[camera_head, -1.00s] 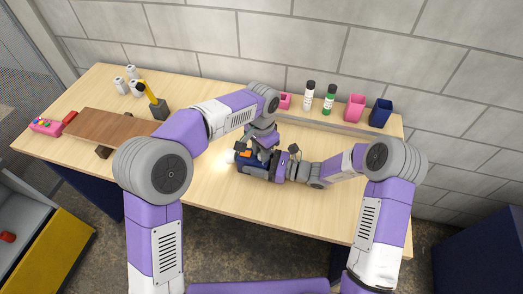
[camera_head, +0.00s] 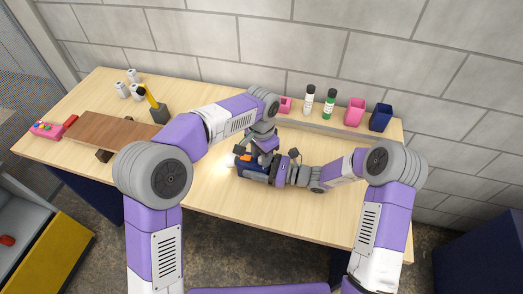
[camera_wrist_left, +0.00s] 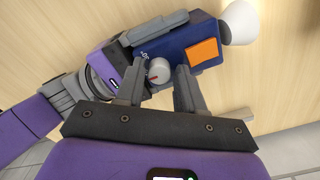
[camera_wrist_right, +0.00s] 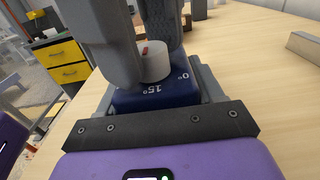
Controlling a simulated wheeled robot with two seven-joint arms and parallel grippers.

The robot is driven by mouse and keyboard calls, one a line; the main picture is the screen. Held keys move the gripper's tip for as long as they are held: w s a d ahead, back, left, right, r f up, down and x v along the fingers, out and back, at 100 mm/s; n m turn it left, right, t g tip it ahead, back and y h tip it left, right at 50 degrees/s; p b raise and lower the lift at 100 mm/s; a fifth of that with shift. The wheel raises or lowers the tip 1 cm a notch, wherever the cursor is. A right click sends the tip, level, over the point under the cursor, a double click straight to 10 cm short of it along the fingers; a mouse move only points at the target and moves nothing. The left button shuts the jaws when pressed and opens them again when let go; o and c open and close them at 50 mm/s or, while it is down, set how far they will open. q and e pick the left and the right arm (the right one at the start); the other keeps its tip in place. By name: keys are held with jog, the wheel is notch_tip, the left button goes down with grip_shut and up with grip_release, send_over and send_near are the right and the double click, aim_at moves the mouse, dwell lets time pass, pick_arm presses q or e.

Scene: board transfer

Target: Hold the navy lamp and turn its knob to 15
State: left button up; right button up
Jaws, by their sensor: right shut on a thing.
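The navy lamp (camera_head: 250,169) lies above the table. It has an orange patch (camera_wrist_left: 203,51) and a white bulb end (camera_wrist_left: 238,22), which glows in the head view. My right gripper (camera_wrist_left: 127,60) is shut on the lamp body. The lamp's white knob (camera_wrist_left: 159,70) has a red mark; it also shows in the right wrist view (camera_wrist_right: 155,66), near printed 15° and 0° labels. Which label the mark meets I cannot tell exactly. My left gripper (camera_wrist_left: 157,92) is at the knob, its fingers apart on either side, with a gap visible. Its arm partly hides the lamp in the head view.
A brown board (camera_head: 112,133) lies on the left of the table (camera_head: 270,218). White canisters (camera_head: 122,90) and a yellow-handled tool in a dark block (camera_head: 158,110) stand behind it. Two bottles (camera_head: 308,101), pink cups (camera_head: 354,112) and a navy cup (camera_head: 380,119) stand along the back right. The front right is clear.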

pick_arm(q)
notch_tip(320, 180, up, 12)
dwell(0.4)
pick_arm(e)
jog(key=o, duration=1.3)
